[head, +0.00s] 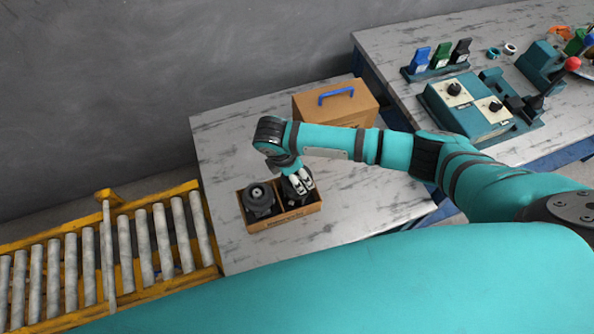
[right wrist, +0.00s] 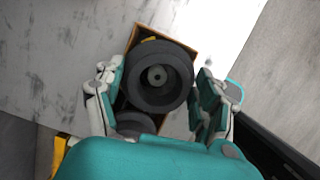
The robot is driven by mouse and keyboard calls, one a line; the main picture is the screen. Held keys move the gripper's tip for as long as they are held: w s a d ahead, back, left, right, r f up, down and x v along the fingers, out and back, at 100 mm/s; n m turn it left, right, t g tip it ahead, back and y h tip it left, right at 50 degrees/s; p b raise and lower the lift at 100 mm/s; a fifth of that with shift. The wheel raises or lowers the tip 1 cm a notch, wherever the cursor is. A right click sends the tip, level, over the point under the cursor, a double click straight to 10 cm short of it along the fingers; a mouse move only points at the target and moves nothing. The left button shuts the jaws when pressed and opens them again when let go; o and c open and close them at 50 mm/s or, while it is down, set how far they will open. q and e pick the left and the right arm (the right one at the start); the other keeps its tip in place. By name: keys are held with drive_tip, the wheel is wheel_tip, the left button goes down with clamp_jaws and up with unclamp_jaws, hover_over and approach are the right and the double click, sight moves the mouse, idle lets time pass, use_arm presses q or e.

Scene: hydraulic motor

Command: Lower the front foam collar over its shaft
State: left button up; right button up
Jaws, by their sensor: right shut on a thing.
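My right gripper (head: 300,184) is above the right side of an open cardboard box (head: 284,222) on the marble-patterned table. In the right wrist view its two fingers (right wrist: 160,95) stand on either side of a dark ring, the foam collar (right wrist: 141,90), and are shut on it. A grey shaft end (right wrist: 157,75) shows through the collar's hole, close to its middle. I cannot tell how high the collar sits on the shaft. A second dark round part (head: 258,198) stands in the box's left side; part of it also shows in the right wrist view (right wrist: 136,122). My left gripper is out of view.
A closed cardboard case (head: 335,108) with a blue handle stands behind my right arm. A roller conveyor (head: 110,250) with yellow rails lies at the left. Another table at the right holds a teal fixture (head: 466,105) and several coloured clips. The table is clear left of the box.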

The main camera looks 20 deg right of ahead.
drive_tip(key=shift+f, duration=0.15)
drive_tip(key=shift+f+b, duration=0.65)
drive_tip(key=shift+f, duration=1)
drive_tip(key=o, duration=0.8)
drive_tip(key=shift+o, duration=0.3)
drive_tip(key=shift+r, duration=0.15)
wheel_tip(320, 180, up, 7)
drive_tip(key=p, duration=0.8)
drive_tip(key=shift+s+f, duration=0.15)
drive_tip(key=shift+f, duration=0.05)
